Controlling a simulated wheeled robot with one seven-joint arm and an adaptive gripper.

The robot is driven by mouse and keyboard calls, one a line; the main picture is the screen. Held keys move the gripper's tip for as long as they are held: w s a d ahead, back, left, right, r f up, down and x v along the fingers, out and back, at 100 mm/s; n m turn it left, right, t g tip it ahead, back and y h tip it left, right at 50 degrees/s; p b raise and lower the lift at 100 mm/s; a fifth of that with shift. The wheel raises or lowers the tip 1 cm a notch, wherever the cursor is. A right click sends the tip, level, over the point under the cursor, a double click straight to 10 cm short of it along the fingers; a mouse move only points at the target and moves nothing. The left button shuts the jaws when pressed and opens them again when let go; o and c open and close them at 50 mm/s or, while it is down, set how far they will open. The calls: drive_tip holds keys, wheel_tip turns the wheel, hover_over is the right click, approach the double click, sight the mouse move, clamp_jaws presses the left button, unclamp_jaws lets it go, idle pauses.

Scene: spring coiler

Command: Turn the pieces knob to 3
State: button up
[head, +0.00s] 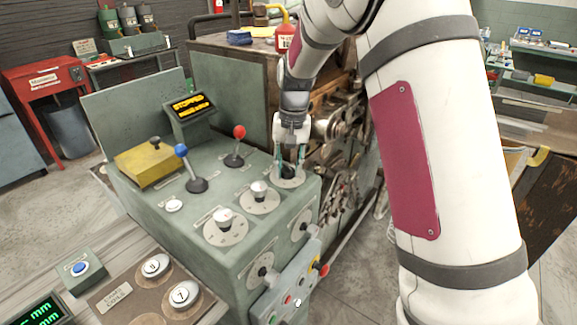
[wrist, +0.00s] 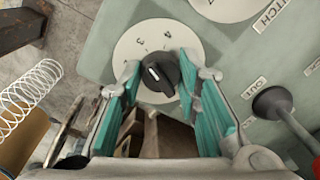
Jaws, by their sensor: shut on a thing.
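A black knob (wrist: 158,74) with a white pointer mark sits on a round pale numbered dial (wrist: 125,50) in the wrist view. The pointer mark is turned to the upper left of the knob, and some numerals are partly hidden by the fingers. My gripper (wrist: 162,70) has its teal-padded fingers on either side of the knob, shut on it. In the head view my gripper (head: 289,172) comes down on the same dial (head: 290,183) at the rear right of the green console top. The dial's name label cannot be read.
Two pale knobs (head: 259,190) (head: 223,218) stand on neighbouring console dials. A red-tipped lever (head: 239,133) and a blue-tipped lever (head: 182,150) rise nearby. A display (head: 190,106) reads STOPPED. Coiler machinery (head: 340,140) stands behind the gripper. A spring (wrist: 30,95) shows at left in the wrist view.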

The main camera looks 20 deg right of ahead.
drive_tip(key=o, duration=1.2)
drive_tip(key=shift+c, duration=0.2)
wheel_tip(320, 180, up, 12)
drive_tip(key=shift+d, duration=0.4)
drive_tip(key=shift+s, duration=0.15)
